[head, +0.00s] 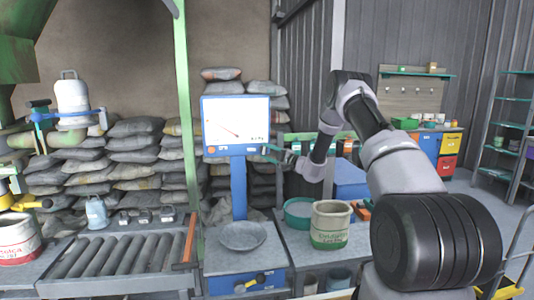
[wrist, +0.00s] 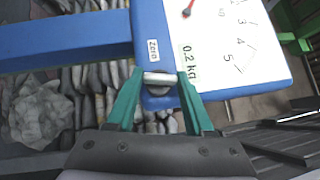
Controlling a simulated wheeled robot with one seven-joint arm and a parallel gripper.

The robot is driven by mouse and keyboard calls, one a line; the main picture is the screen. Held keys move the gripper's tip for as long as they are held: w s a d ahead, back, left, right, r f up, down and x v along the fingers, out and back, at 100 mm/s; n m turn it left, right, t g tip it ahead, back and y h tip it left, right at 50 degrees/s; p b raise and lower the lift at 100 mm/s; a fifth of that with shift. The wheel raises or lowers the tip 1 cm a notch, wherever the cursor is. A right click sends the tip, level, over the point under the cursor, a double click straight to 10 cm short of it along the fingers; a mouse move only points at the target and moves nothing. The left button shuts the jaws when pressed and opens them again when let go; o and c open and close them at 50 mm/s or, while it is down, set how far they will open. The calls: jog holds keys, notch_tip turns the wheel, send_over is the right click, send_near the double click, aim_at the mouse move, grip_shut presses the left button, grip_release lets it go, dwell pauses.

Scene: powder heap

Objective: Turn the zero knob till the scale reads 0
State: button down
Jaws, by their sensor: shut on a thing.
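The scale has a white dial (head: 236,118) in a blue frame on a blue post (head: 239,188), above a round grey pan (head: 242,236). The pan looks empty. Its red needle shows partly in the wrist view (wrist: 187,12), at the top edge; the zero end of the dial is out of that view. A label reads "0.2 kg". The grey zero knob (wrist: 158,80) sits on the frame's edge by the "Zero" label (wrist: 153,50). My gripper (wrist: 156,82) has its green fingers shut on the knob, one on each side. In the head view my gripper (head: 272,150) is at the dial's right side.
A roller conveyor (head: 110,250) stands left of the scale's bench. A labelled tub (head: 331,225) and a green basin (head: 298,212) stand right of the pan, below my arm. Stacked sacks (head: 135,140) fill the back.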

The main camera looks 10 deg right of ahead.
jog(key=m+t, duration=0.2)
jog(key=m, duration=0.1)
jog(key=m+t, duration=0.1)
jog(key=shift+f+m+t+y, duration=0.3)
jog(key=shift+f, duration=0.05)
jog(key=shift+a+f+m+t+h, duration=0.1)
jog(key=shift+m+t+h, duration=0.6)
jog(key=shift+m+t, duration=0.75)
jog(key=shift+a+m+t+h, duration=0.1)
jog(key=shift+m+t+h, duration=0.75)
jog(key=shift+m, duration=1.1)
jog(key=shift+t, duration=0.3)
jog(key=shift+c, duration=1.4)
grip_release()
jog(key=shift+s, duration=0.1)
jog(key=v, duration=1)
jog(key=shift+s+f, duration=0.2)
